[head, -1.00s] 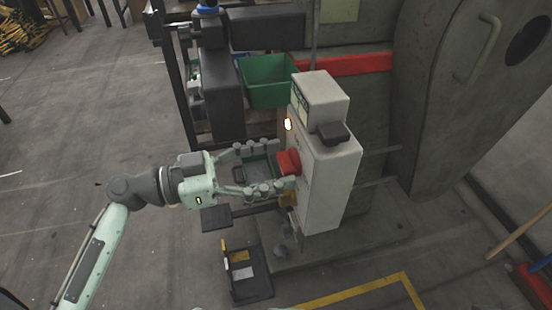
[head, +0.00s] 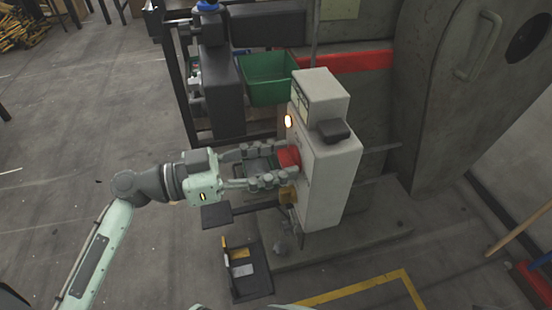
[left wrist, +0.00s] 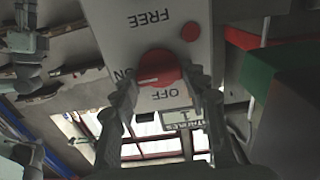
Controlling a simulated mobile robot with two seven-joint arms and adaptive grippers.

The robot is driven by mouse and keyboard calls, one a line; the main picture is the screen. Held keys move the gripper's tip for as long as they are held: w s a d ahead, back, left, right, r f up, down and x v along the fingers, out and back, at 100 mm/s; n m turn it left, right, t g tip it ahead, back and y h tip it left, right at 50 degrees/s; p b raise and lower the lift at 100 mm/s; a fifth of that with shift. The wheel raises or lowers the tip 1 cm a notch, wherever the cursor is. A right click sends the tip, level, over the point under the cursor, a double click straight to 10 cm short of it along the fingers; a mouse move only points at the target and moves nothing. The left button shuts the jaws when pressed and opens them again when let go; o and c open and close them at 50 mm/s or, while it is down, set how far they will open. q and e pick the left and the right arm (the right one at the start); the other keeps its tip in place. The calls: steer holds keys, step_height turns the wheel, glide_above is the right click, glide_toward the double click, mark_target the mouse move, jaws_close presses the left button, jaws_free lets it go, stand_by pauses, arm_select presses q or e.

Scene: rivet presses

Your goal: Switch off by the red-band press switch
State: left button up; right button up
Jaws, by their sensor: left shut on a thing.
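The red switch knob (head: 289,157) sits on the left face of a pale control box (head: 331,180). A red band (head: 345,64) runs across the press behind the box. In the left wrist view the red knob (left wrist: 158,68) has a pale pointer mark and stands among the words FREE, ON and OFF. The mark lies nearly level, towards ON. My left gripper (head: 284,162) is shut on the knob, with one finger on each side of it; the fingers also show in the left wrist view (left wrist: 160,85).
A lit lamp (head: 288,121) is on the box above the knob. A green bin (head: 268,79) stands behind it. A foot pedal (head: 247,272) is on the floor below. Open floor lies to the left.

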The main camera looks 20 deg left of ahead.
arm_select(q)
steer(key=shift+n, duration=0.3)
arm_select(e)
steer(key=shift+w, duration=0.15)
arm_select(q)
steer(key=n, duration=0.3)
steer(key=shift+w+n, duration=0.1)
steer(key=shift+n, duration=0.8)
steer(key=n+p, duration=0.1)
steer(key=n, duration=0.1)
steer(key=shift+n, duration=0.4)
arm_select(e)
steer(key=s+d+g, duration=0.2)
steer(key=s, duration=0.2)
arm_select(q)
steer(key=n+p, duration=0.4)
steer(key=n, duration=0.4)
steer(key=shift+w+a, duration=0.1)
steer(key=shift+f+n+p, duration=0.2)
steer(key=shift+n+p, duration=0.15)
steer(key=shift+n, duration=0.55)
arm_select(e)
steer(key=a+x, duration=0.1)
steer(key=x, duration=1.1)
steer(key=shift+s+a+f, duration=0.2)
steer(key=shift+s+a, duration=0.1)
